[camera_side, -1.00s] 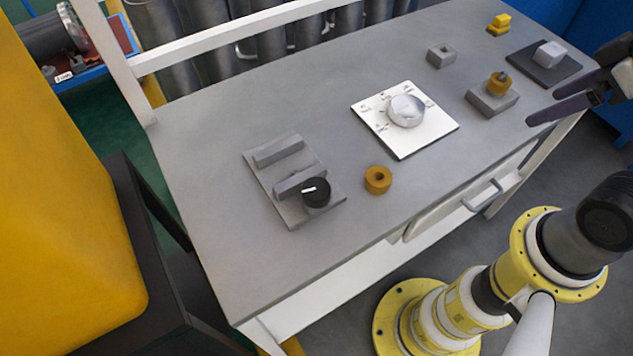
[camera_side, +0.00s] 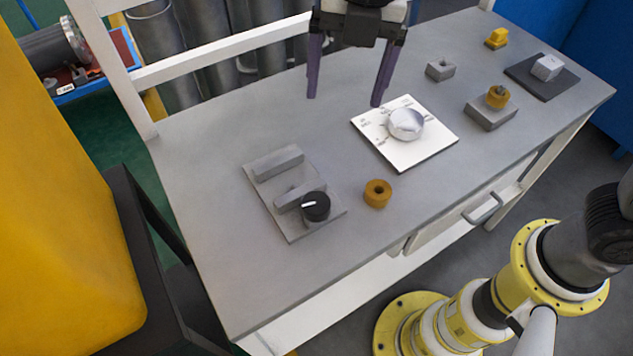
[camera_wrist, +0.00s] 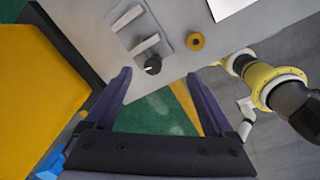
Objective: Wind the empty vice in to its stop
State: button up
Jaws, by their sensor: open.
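The vice is a grey plate (camera_side: 255,186) with two parallel grey jaw bars, a back bar (camera_side: 278,163) and a front bar (camera_side: 295,194). A clear gap lies between the bars, with nothing seen in it. A black knob (camera_side: 316,206) with a white mark sits at the front bar's right end; the mark points left. In the wrist view the vice (camera_wrist: 140,35) and its knob (camera_wrist: 152,65) show at the top, beyond the fingertips. My gripper (camera_side: 344,100) is open and empty, fingers down, above the table behind and right of the vice. Both fingers (camera_wrist: 160,76) show apart in the wrist view.
A brown ring (camera_side: 377,193) lies right of the vice. A white plate with a silver dial (camera_side: 406,124) stands further right. The table left of the vice is clear.

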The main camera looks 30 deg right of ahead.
jog(key=n+g, duration=0.1)
jog(key=n, duration=0.1)
send_near(316, 202)
jog(key=shift+h, duration=0.4)
jog(key=f, duration=0.9)
jog(key=shift+a+f, duration=0.15)
jog(key=shift+a, duration=0.15)
jog(key=shift+c, duration=0.3)
jog(key=c, duration=1.3)
jog(key=shift+m, duration=0.3)
